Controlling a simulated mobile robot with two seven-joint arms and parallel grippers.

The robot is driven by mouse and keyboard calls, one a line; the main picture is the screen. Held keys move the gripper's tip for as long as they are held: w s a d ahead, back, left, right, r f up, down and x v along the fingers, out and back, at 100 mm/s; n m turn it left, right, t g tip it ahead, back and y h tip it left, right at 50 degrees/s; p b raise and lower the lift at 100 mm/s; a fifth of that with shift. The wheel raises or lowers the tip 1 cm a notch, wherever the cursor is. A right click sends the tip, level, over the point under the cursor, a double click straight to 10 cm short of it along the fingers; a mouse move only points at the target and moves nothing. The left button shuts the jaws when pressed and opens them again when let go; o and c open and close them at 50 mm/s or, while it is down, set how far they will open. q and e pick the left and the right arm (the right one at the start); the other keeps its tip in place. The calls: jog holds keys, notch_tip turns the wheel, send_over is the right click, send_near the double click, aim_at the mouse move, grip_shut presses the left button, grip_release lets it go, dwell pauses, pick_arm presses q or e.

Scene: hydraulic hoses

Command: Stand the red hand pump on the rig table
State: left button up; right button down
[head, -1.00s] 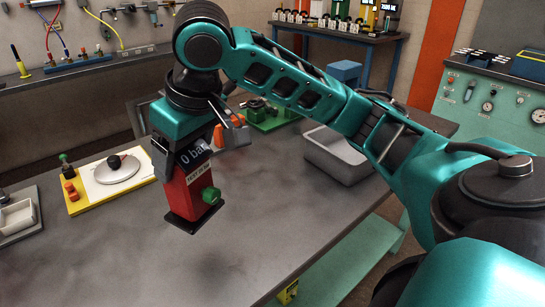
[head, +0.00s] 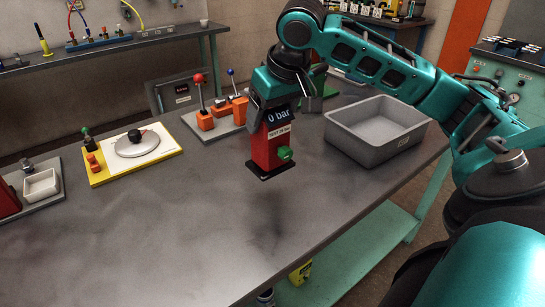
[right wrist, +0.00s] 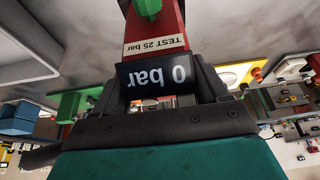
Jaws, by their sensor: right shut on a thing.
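The red hand pump (head: 274,150) hangs upright from my right gripper (head: 274,104), with its black base plate down and a green knob on its side. It appears to be above the rig table (head: 180,225), with a soft dark shadow on the grey top below it. In the right wrist view, the fingers of my right gripper (right wrist: 162,85) are on both sides of the pump's "0 bar" display, and the pump (right wrist: 165,25) shows its "TEST 25 bar" label. My left gripper is out of view.
A grey open tray (head: 376,137) stands right of the pump. Behind it is a lever unit (head: 213,118) with red and blue knobs. A yellow-edged board (head: 133,155) and a small white tray (head: 41,185) stand at left. The table's front middle is clear.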

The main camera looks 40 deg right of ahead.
aim_at(282, 123)
notch_tip(282, 123, down, 8)
jog(key=shift+b, duration=0.85)
jog(key=shift+f, duration=0.55)
grip_release()
jog(key=shift+f, duration=0.1)
jog(key=p+v, duration=0.2)
jog(key=v, duration=1)
